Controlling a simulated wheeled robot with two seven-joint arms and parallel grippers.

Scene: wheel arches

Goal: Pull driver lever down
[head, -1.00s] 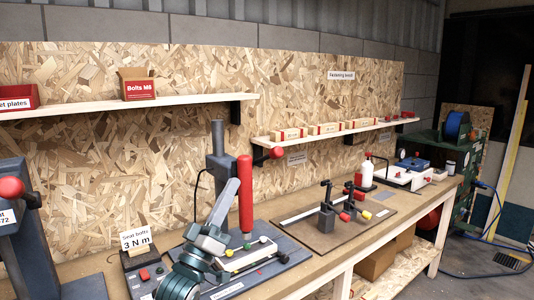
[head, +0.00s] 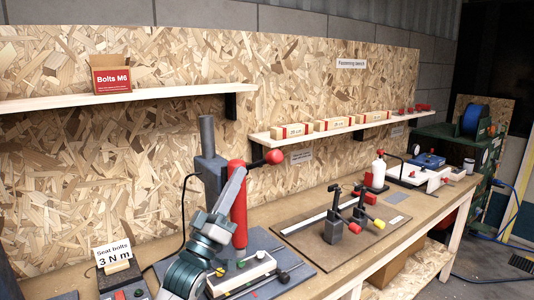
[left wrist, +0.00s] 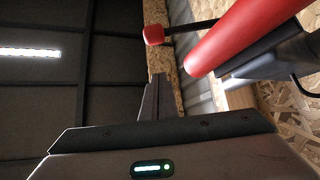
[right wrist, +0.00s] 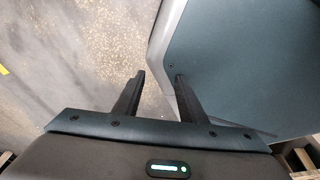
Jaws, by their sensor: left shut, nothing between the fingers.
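The driver stands on the bench as a dark post (head: 208,160) with a red cylinder (head: 239,210) in front. Its lever ends in a red ball (head: 274,157), sticking out to the right near the top. The ball (left wrist: 153,35) and the red cylinder (left wrist: 245,38) also show in the left wrist view. My left gripper (head: 240,174) is shut and empty, its fingers pointing up in front of the cylinder, below and left of the ball. In the left wrist view its fingers (left wrist: 157,80) are apart from the ball. My right gripper (right wrist: 160,74) is open and empty, over the floor.
A fixture with a white block (head: 240,274) lies at the driver's foot. A "Seat bolts 3 N m" sign (head: 113,257) stands left. Black clamps (head: 345,215) stand right.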

